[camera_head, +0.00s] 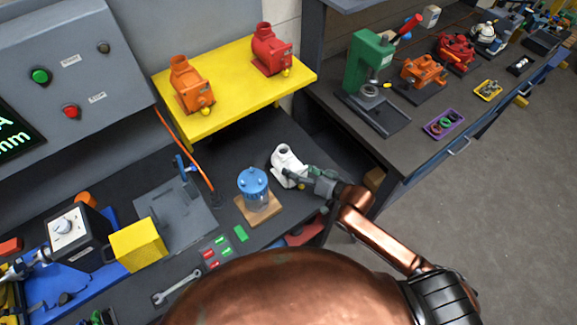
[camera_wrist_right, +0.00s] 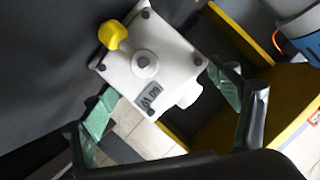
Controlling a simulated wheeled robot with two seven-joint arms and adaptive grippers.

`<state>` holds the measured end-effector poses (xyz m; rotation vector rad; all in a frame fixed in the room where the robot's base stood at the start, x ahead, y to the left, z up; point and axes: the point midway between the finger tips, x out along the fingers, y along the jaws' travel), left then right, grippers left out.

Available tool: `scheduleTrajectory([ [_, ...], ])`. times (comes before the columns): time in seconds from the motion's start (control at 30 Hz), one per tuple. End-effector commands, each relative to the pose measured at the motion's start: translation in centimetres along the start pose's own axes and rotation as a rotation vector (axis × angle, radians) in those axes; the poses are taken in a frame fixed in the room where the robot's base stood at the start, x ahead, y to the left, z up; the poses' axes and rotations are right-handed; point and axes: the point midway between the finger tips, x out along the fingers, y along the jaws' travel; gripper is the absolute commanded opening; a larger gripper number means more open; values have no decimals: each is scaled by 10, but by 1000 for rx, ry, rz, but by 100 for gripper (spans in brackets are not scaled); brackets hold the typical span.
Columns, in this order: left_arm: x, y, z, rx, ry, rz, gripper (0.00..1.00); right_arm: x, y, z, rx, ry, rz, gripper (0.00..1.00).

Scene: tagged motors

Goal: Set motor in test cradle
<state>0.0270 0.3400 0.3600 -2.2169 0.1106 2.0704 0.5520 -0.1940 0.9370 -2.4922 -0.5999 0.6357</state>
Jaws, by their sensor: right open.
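A white motor (camera_head: 287,160) stands at the right end of the dark bench, below the yellow shelf. In the right wrist view the white motor (camera_wrist_right: 150,66) shows a flat face with dark corner bolts, a yellow knob and a label that seems to read "60 W". My right gripper (camera_head: 298,178) is at the motor; in the wrist view its green-padded fingers (camera_wrist_right: 165,102) are spread on either side of it. Finger contact cannot be told. A grey plate with a blue-handled upright (camera_head: 172,215), possibly the test cradle, lies left of centre. My left gripper is not visible.
An orange motor (camera_head: 190,85) and a red motor (camera_head: 271,50) stand on the yellow shelf (camera_head: 235,88). A blue-lidded jar (camera_head: 255,188) stands between white motor and grey plate. A yellow box (camera_head: 138,245) and a wrench (camera_head: 176,286) are nearer. A green press (camera_head: 370,65) stands on the right bench.

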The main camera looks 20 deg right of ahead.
Motion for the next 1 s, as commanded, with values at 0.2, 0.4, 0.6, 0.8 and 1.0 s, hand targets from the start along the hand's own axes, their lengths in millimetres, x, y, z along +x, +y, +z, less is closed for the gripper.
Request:
scheduleTrajectory([
  [0.2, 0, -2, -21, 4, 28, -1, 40, 32, 3, -2, 1, 2, 0, 82],
  [0.4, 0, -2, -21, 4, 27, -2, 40, 43, 3, -1, 0, 1, 1, 82],
  [0.6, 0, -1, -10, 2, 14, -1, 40, 42, 4, -1, 0, 1, 1, 79],
  [0.8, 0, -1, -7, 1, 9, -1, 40, 42, 4, -1, 0, 0, 2, 65],
  [1.0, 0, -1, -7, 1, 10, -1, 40, 42, 5, 0, 0, -2, 4, 51],
])
